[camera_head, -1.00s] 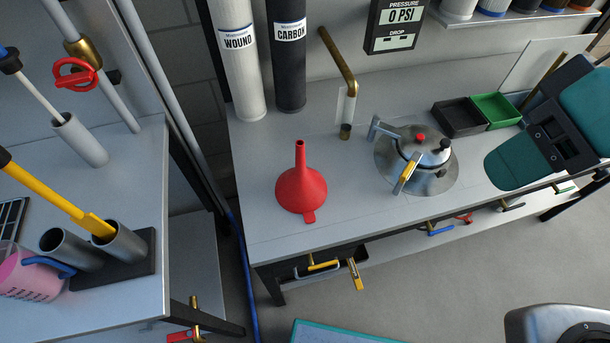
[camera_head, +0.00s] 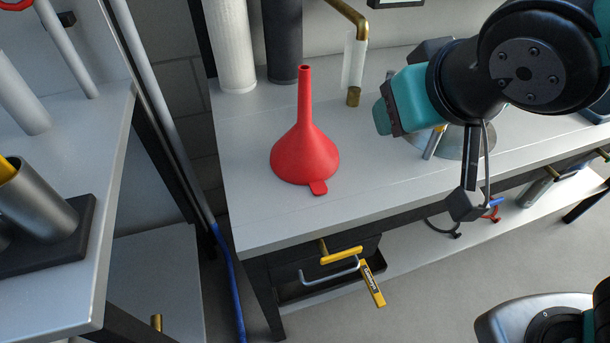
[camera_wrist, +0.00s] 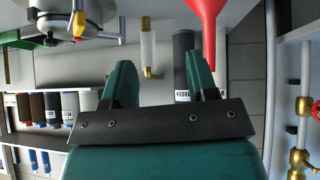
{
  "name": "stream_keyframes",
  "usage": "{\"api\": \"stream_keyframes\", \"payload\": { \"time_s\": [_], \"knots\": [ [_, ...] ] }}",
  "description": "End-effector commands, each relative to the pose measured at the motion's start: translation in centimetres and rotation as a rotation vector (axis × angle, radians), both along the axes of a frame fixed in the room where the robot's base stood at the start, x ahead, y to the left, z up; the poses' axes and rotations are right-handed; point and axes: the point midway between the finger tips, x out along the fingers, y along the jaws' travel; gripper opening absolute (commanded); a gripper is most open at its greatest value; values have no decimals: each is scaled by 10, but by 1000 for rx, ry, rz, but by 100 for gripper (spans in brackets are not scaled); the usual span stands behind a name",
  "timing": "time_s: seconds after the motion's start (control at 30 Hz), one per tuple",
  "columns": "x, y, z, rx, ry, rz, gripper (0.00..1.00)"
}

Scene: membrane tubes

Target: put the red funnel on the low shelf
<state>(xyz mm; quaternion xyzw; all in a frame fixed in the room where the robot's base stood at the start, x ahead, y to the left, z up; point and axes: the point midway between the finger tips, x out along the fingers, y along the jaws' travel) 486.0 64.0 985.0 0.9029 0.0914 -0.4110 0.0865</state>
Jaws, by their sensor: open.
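The red funnel (camera_head: 305,155) stands upright, spout up, near the left end of the grey workbench (camera_head: 245,215) in the head view. Part of it also shows at the top right of the wrist view (camera_wrist: 207,12). A low pale shelf (camera_head: 525,222) runs beneath the workbench; another low surface (camera_head: 160,265) lies under the left bench. I cannot tell which one the task names. My gripper (camera_wrist: 160,78) is open and empty, its teal fingers apart. In the head view it is right of the funnel, apart from it, and its fingers are mostly hidden.
A brass pipe (camera_head: 353,95) with a clear sleeve stands behind, between funnel and gripper. A metal vessel (camera_head: 462,143) is partly hidden behind my arm. White (camera_head: 232,50) and dark (camera_head: 283,45) filter tubes stand at the back.

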Motion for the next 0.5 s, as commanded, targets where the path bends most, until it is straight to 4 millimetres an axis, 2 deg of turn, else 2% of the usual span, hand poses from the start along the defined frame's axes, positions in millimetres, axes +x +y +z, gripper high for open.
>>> {"api": "stream_keyframes", "payload": {
  "time_s": [0.03,0.2,0.33,0.5],
  "knots": [
    [2,7,-35,6,-66,2,53],
    [10,26,-62,65,-325,-10,53],
    [6,42,-71,138,-515,9,53],
    [-8,58,-70,233,-704,48,53]
  ]
}}
